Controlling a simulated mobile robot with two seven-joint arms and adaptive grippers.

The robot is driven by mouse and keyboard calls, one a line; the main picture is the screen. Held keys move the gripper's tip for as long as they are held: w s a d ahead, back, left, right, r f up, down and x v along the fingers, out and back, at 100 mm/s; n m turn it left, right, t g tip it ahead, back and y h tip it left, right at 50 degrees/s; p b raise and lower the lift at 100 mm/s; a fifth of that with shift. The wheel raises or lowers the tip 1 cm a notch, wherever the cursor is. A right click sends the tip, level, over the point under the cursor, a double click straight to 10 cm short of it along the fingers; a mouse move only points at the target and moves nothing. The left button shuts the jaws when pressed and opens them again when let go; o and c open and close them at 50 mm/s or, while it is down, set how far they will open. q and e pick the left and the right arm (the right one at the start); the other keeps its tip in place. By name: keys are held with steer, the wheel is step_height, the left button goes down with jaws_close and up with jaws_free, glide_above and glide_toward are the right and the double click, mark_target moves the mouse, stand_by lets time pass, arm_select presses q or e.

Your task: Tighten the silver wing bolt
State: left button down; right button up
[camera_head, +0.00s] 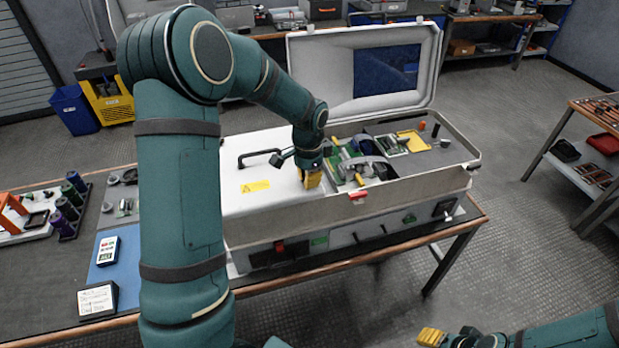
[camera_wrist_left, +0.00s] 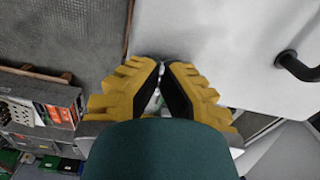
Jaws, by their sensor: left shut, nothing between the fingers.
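The capacitor bank is a pale case (camera_head: 410,190) on the table, with a white top panel (camera_head: 245,160) at left and an open compartment of small parts at right. I cannot single out the silver wing bolt; silver pieces (camera_head: 345,157) in the compartment are too small to tell apart. My left gripper (camera_head: 312,182) is over the case, near the border between panel and compartment. Its yellow fingers, in the left wrist view (camera_wrist_left: 163,63), are shut and empty, beside the white panel. My right gripper (camera_head: 432,336) is at the bottom right, away from the case, its jaws unclear.
The raised lid (camera_head: 342,75) stands behind the compartment. A black handle (camera_head: 259,157) rises from the panel, also in the left wrist view (camera_wrist_left: 296,66). Dark cylinders (camera_head: 70,200), a meter (camera_head: 107,250) and a sign (camera_head: 97,300) occupy the table's left.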

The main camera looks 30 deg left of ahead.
arm_select(q)
steer(key=shift+s+a+f+m, duration=0.15)
steer(key=shift+a+m, duration=0.1)
steer(key=shift+m, duration=0.35)
steer(key=c, duration=1.3)
jaws_free()
steer(key=shift+c, duration=0.2)
steer(key=shift+o, duration=0.9)
steer(key=shift+a, duration=0.15)
steer(key=shift+d+r, duration=0.2)
steer(key=shift+r, duration=0.2)
step_height(320, 180, up, 12)
steer(key=shift+f, duration=0.25)
